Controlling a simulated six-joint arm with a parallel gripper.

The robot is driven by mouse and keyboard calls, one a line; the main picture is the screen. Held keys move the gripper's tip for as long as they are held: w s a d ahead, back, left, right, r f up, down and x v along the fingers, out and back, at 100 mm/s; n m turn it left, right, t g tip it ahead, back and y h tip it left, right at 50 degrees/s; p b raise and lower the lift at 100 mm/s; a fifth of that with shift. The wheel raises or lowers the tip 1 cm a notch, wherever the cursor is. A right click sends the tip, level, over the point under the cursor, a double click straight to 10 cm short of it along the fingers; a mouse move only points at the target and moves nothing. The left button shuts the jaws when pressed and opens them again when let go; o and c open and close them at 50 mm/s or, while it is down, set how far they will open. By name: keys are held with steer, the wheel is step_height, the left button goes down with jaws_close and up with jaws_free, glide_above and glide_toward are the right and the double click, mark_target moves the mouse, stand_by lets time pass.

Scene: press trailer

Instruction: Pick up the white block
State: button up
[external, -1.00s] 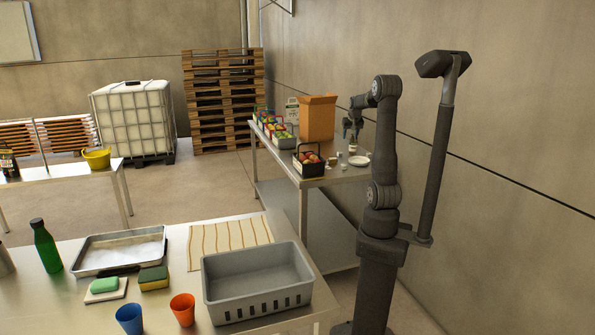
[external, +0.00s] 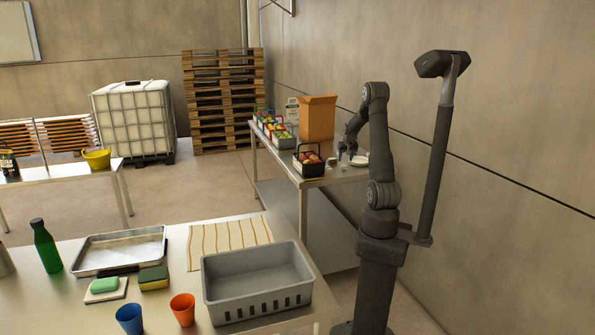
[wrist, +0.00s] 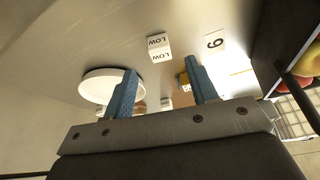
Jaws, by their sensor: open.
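A white block (wrist: 159,47) marked LOW on two faces stands on the metal table in the wrist view, beyond my fingertips and roughly between them. My gripper (wrist: 160,67) is open, its two blue fingers apart with nothing held between them. In the external view my gripper (external: 346,152) hangs low over the far table, near small white items too small to tell apart. The wrist view also shows another small white piece (wrist: 166,102) between the fingers, partly hidden by the gripper body.
A white plate (wrist: 97,84) lies left of the block, partly behind the left finger. A white card with a digit (wrist: 214,42) lies to the right. A small amber item (wrist: 184,79) is by the right finger. A dark crate of fruit (external: 308,163) borders the area.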

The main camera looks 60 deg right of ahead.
mark_target(344, 165)
steer(key=shift+x, duration=2.55)
steer(key=c, duration=1.1)
steer(key=shift+r, duration=0.1)
